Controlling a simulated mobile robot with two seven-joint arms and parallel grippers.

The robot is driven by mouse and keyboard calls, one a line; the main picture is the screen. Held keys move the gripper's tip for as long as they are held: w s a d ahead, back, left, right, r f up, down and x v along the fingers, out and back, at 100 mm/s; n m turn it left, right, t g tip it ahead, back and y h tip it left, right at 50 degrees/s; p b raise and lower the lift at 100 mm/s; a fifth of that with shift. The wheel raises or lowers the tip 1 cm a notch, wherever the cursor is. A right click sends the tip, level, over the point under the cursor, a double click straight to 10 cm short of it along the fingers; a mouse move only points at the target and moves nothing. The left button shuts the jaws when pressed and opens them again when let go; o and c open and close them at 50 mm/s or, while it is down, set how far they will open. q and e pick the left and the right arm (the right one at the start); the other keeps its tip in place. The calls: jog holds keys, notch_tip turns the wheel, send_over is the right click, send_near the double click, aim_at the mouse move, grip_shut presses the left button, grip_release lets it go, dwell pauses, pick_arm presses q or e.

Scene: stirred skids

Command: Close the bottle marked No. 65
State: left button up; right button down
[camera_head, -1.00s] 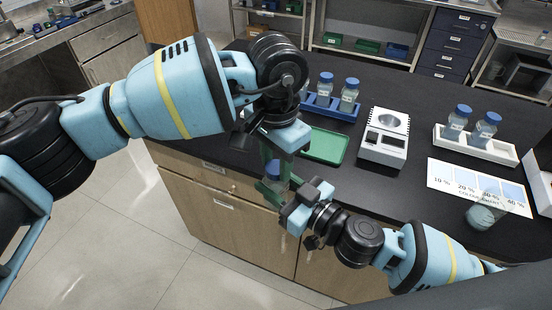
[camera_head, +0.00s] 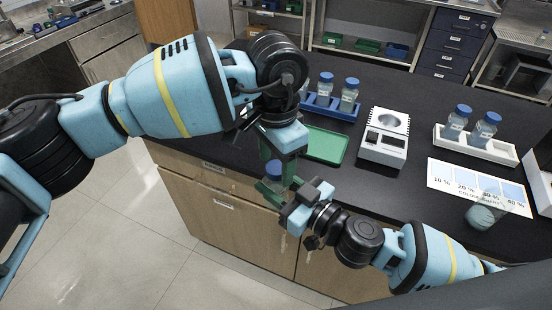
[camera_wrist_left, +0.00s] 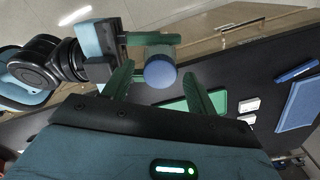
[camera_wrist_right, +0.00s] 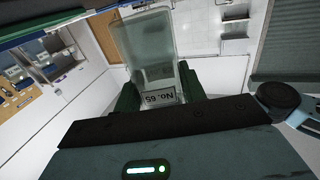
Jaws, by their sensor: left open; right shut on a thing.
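The bottle marked No. 65 (camera_wrist_right: 150,58) is clear, and its label reads in the right wrist view. My right gripper (camera_wrist_right: 158,92) is shut on its body and holds it upright off the counter's front edge. A blue cap (camera_head: 274,169) sits on the bottle's top; how tightly it is seated cannot be told. My left gripper (camera_head: 277,152) is open just above the cap. In the left wrist view the round cap (camera_wrist_left: 160,71) shows between and beyond the tips of the spread green fingers (camera_wrist_left: 160,84), apart from them.
Open floor lies left.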

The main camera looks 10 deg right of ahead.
pick_arm(q)
jog(key=shift+r, duration=2.25)
jog(key=shift+c, duration=0.5)
